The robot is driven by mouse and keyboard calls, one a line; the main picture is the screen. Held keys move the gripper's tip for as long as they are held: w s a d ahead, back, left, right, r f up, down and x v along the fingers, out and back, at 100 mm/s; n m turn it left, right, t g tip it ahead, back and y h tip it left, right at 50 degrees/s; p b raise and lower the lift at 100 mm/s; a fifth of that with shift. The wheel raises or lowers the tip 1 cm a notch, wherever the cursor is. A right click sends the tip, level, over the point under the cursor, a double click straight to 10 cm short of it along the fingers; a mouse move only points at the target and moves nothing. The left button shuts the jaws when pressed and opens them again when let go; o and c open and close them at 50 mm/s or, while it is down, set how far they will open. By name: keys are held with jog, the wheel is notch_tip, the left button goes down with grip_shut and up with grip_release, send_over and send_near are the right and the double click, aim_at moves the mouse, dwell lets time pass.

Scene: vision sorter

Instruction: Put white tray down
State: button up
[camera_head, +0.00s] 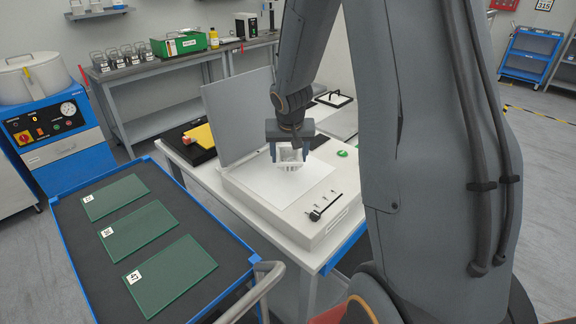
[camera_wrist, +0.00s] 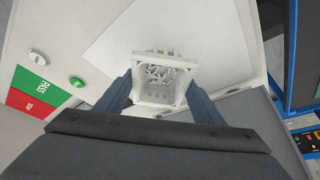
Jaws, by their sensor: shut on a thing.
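The white tray (camera_head: 290,158) is a small open box with raised walls and a lattice-like inside. In the wrist view the white tray (camera_wrist: 160,82) sits between the two fingers. My gripper (camera_head: 289,152) is shut on it, one finger on each side. In the head view it is over the white plate (camera_head: 285,188) on top of the sorter machine (camera_head: 322,232). I cannot tell whether the tray touches the plate.
A raised grey lid (camera_head: 238,112) stands behind the machine. In the wrist view a green PASS label (camera_wrist: 38,86) and a red label (camera_wrist: 30,104) lie beside knobs.

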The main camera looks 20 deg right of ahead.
jog(key=shift+f+b, duration=0.6)
jog(key=shift+f, duration=1.35)
jog(key=shift+f, duration=0.15)
jog(key=o, duration=1.1)
jog(key=shift+s+r, duration=0.1)
jog(key=shift+r, duration=0.35)
jog(key=v, duration=1.1)
jog(key=shift+s, duration=0.25)
jog(key=s+a+f+n+g, duration=0.1)
jog(key=s+a, duration=0.2)
jog(key=s, duration=0.3)
jog(key=s+a+f+n+g+y, duration=0.1)
jog(key=s+a+n, duration=0.1)
jog(key=s+a, duration=0.2)
jog(key=s+a+f+n, duration=0.1)
jog(key=s+a+f, duration=0.1)
jog(key=s, duration=0.6)
jog(key=shift+s+a+g+y, duration=0.3)
jog(key=shift+a+g+y, duration=0.1)
jog(key=shift+a, duration=0.4)
jog(key=shift+r, duration=0.1)
